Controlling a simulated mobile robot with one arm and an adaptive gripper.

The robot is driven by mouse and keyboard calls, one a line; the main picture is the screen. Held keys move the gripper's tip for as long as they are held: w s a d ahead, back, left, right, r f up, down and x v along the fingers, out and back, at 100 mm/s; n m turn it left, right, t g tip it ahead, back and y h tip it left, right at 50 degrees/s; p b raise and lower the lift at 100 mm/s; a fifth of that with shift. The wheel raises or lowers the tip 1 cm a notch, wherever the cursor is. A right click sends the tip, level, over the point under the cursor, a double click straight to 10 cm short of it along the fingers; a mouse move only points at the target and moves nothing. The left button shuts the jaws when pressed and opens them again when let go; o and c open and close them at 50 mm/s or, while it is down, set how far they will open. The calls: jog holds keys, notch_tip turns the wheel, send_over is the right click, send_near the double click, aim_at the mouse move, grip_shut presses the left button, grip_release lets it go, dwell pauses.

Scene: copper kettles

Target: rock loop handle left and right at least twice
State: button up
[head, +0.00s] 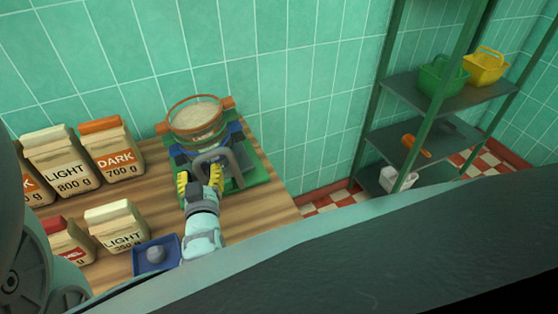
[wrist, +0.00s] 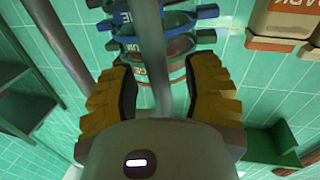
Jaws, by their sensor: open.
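A roasting device (head: 190,145) stands on the wooden counter, with a round bowl of pale grains (head: 198,114) on top. Its grey loop handle (head: 236,157) arches up on the side facing me. My gripper (head: 200,174) has yellow fingers and is at the device's front, close to the loop. In the wrist view my gripper (wrist: 158,78) is open, and one grey bar of the loop handle (wrist: 160,55) runs between the two fingers. I cannot tell whether either finger touches it. The lower end of the bar is hidden behind my gripper body.
Several paper bags, including a DARK bag (head: 112,147) and a LIGHT bag (head: 118,226), stand left of the device. A blue tray (head: 150,268) with a grey lump lies at the front. A green metal shelf (head: 432,95) with baskets stands at the right. The tiled wall is close behind.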

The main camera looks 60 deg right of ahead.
grip_shut()
dwell(0.3)
